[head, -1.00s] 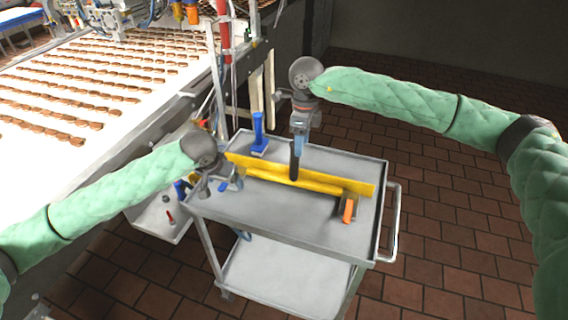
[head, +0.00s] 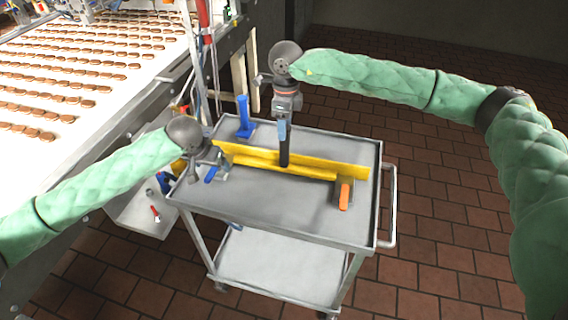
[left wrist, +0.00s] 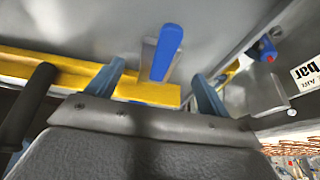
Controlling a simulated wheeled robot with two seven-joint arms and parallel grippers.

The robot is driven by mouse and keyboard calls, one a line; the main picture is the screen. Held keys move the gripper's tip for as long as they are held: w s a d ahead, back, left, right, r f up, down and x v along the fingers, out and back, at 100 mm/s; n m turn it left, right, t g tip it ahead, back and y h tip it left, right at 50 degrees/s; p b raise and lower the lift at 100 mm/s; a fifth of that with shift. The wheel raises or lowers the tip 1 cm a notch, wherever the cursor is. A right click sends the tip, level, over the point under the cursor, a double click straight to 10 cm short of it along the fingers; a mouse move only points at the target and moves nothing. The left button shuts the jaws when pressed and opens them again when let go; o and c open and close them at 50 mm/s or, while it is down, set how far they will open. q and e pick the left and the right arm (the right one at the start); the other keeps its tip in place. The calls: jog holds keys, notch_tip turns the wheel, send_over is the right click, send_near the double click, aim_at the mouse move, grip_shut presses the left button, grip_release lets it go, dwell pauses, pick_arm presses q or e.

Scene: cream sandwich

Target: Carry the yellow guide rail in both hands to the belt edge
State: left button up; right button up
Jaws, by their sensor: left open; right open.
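The long yellow guide rail (head: 325,166) lies across the grey cart's top, with a blue-handled piece at its left end and an orange-handled bracket (head: 344,194) at its right end. My left gripper (head: 206,170) is open at the rail's left end. In the left wrist view its blue-grey fingers (left wrist: 158,74) stand apart, with the blue handle (left wrist: 167,52) showing between them and the yellow rail (left wrist: 75,68) behind. My right gripper (head: 284,158) is open and points down at the rail's middle. The picture does not show whether either gripper touches the rail.
The cart (head: 300,212) has a raised rim and a push handle (head: 391,205) on the right. A blue upright stand (head: 243,118) is behind the rail. The white belt (head: 60,85) with rows of biscuits runs at the left. Brick floor is open at the right.

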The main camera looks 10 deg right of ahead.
pick_arm(q)
jog(key=x, duration=0.4)
jog(key=shift+w+d+f, duration=0.1)
jog(key=shift+w+f, duration=0.05)
jog(key=shift+f, duration=0.05)
pick_arm(e)
send_over(282, 158)
jog(key=w+d, duration=0.1)
jog(key=w, duration=0.1)
notch_tip(282, 158, down, 5)
pick_arm(q)
jog(key=shift+f, duration=0.4)
pick_arm(e)
jog(key=shift+s+f, duration=0.15)
jog(key=shift+s, duration=0.05)
pick_arm(q)
jog(key=shift+w, duration=0.1)
jog(key=c, duration=1.2)
pick_arm(e)
grip_shut()
pick_arm(q)
grip_shut()
